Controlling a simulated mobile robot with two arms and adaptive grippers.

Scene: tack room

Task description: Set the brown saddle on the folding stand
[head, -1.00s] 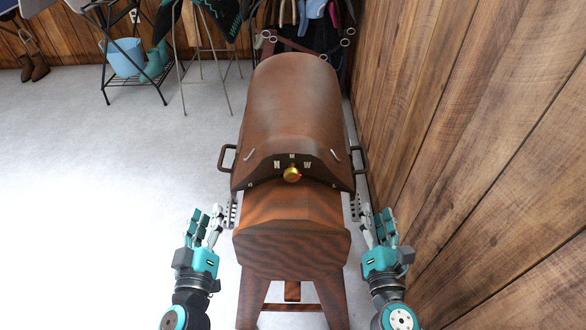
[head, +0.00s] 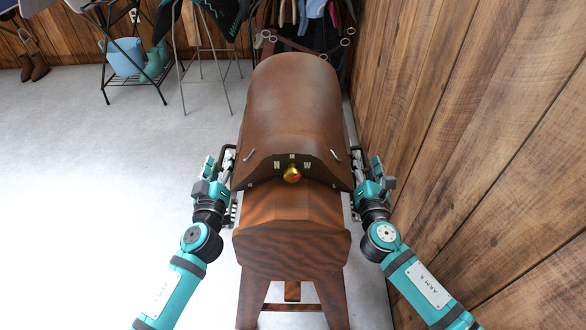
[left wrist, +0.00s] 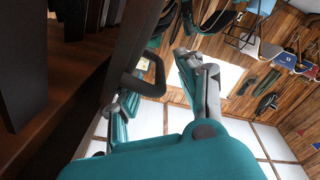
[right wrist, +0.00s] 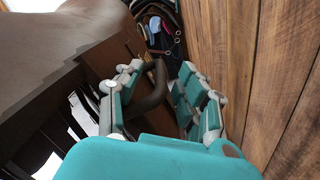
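The brown saddle (head: 295,95) lies on a wooden trestle (head: 290,235), its near end marked with letters and a gold knob. It has a dark handle on each side. My left gripper (head: 222,170) is at the left handle; in the left wrist view the handle (left wrist: 152,68) is between its spread fingers. My right gripper (head: 362,172) is at the right handle; in the right wrist view the handle (right wrist: 158,88) is between its open fingers. A thin-legged metal stand (head: 220,85) stands behind left, partly under dark green cloth; I cannot tell if it is the folding stand.
A wood-plank wall (head: 480,130) runs close along the right side. A black rack (head: 128,92) with a blue bucket (head: 124,58) stands at the back left. Hanging gear (head: 318,22) is behind the saddle. The pale floor (head: 90,190) at left is clear.

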